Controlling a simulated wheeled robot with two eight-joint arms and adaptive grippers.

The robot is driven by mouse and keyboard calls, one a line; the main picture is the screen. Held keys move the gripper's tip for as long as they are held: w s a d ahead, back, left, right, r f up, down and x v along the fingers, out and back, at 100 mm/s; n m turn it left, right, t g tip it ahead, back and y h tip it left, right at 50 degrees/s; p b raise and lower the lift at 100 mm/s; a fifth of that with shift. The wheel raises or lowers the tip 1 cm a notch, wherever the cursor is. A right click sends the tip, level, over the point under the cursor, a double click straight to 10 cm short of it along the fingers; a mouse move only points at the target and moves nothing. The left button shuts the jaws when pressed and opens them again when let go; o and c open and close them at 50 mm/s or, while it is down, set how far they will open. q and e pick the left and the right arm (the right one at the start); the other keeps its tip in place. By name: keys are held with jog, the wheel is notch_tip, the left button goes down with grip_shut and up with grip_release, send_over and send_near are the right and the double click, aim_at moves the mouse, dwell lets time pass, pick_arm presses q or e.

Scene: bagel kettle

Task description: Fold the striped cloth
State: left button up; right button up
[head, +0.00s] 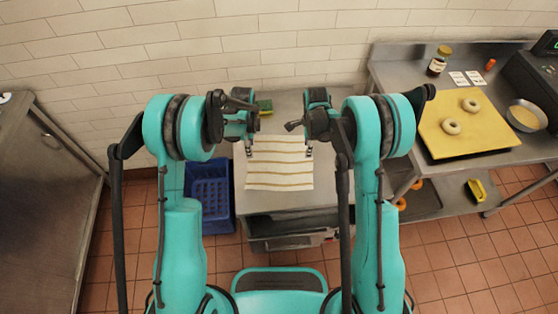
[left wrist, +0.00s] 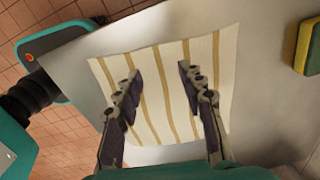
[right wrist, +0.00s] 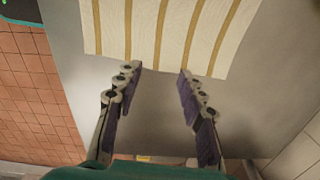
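The striped cloth (head: 279,172) is cream with tan stripes and lies flat and spread on the grey metal table. My left gripper (head: 248,150) is at its far left corner in the head view. In the left wrist view the fingers of my left gripper (left wrist: 157,75) are apart over the cloth (left wrist: 170,105). My right gripper (head: 308,152) is near the far right corner. In the right wrist view the fingers of my right gripper (right wrist: 160,75) are apart, tips by the edge of the cloth (right wrist: 165,30). Nothing is visibly pinched.
A green and yellow sponge (head: 265,107) lies behind the cloth. A blue crate (head: 211,192) stands on the floor left of the table (head: 290,200). At right, a counter bears a yellow board (head: 445,145) with bagels, a bowl (head: 526,116) and a jar (head: 439,62).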

aim_at(252, 161)
pick_arm(q)
notch_tip(252, 161, down, 7)
pick_arm(e)
notch_tip(252, 161, down, 7)
jog(key=shift+f, duration=0.1)
pick_arm(q)
jog(key=shift+f, duration=0.2)
jog(key=shift+c, duration=0.2)
pick_arm(e)
jog(key=shift+f, duration=0.1)
jog(key=shift+c, duration=0.2)
pick_arm(q)
jog(key=shift+r, duration=0.1)
jog(key=c, duration=0.5)
pick_arm(e)
jog(key=c, duration=0.5)
pick_arm(q)
grip_shut()
pick_arm(e)
grip_shut()
